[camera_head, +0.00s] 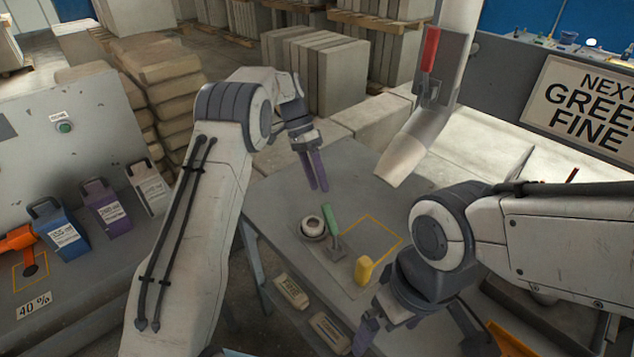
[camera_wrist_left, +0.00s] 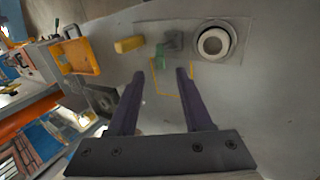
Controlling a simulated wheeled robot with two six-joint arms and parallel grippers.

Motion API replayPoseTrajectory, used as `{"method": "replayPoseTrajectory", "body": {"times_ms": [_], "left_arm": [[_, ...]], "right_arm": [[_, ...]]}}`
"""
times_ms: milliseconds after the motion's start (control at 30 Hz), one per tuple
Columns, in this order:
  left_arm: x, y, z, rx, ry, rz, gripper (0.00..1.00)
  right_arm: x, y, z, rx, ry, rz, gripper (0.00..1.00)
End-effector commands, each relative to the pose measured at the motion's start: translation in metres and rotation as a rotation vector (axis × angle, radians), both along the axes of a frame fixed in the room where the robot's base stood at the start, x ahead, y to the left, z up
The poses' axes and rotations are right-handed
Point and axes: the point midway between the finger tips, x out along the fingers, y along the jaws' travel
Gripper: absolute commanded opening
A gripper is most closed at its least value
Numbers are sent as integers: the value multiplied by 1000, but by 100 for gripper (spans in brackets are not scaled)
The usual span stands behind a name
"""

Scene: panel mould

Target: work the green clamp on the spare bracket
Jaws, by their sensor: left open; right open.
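The green clamp handle (camera_head: 330,218) stands tilted on a grey plate on the table, beside a round pale fitting (camera_head: 313,226). It also shows in the left wrist view (camera_wrist_left: 161,56), ahead of my fingertips. Which part is the spare bracket I cannot tell for sure. My left gripper (camera_head: 315,188) is open and empty, pointing down behind the green clamp and apart from it. Its two purple fingers (camera_wrist_left: 160,72) show in the left wrist view with a gap between them. My right gripper (camera_head: 418,332) is open and empty at the table's near right.
A yellow handle (camera_head: 363,270) stands near the green clamp, beside a yellow outlined square (camera_head: 373,238). A pipe with a red-handled clamp (camera_head: 430,50) hangs above the table's back. Blue (camera_head: 62,232) and purple (camera_head: 107,207) containers stand on the left bench.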

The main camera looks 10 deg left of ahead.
Motion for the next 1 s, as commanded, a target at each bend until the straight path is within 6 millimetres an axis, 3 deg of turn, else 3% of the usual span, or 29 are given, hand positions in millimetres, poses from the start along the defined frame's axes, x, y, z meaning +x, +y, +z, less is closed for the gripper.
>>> {"method": "replayPoseTrajectory", "body": {"times_ms": [233,267,367,400,467,600,800,900,1000], "left_arm": [[0,1,1,0,2,0,50],[0,0,1,1,1,-1,42],[-3,-5,3,14,-20,-43,4],[-6,-12,5,29,-45,-95,0],[-14,-24,10,65,-103,-217,0],[-43,-58,26,172,-290,-672,0],[-79,-91,51,275,-506,-1315,0],[-89,-99,58,298,-558,-1507,0],[-92,-102,58,307,-578,-1589,0]], "right_arm": [[0,0,0,0,0,0,100],[0,0,0,0,0,0,100],[0,0,-1,0,0,0,100],[0,0,-1,0,0,0,100],[0,0,-3,0,0,0,100],[0,0,-7,0,0,0,100],[0,0,-12,0,0,1,100],[0,0,-13,0,0,1,100],[0,0,-12,0,0,1,100]]}}
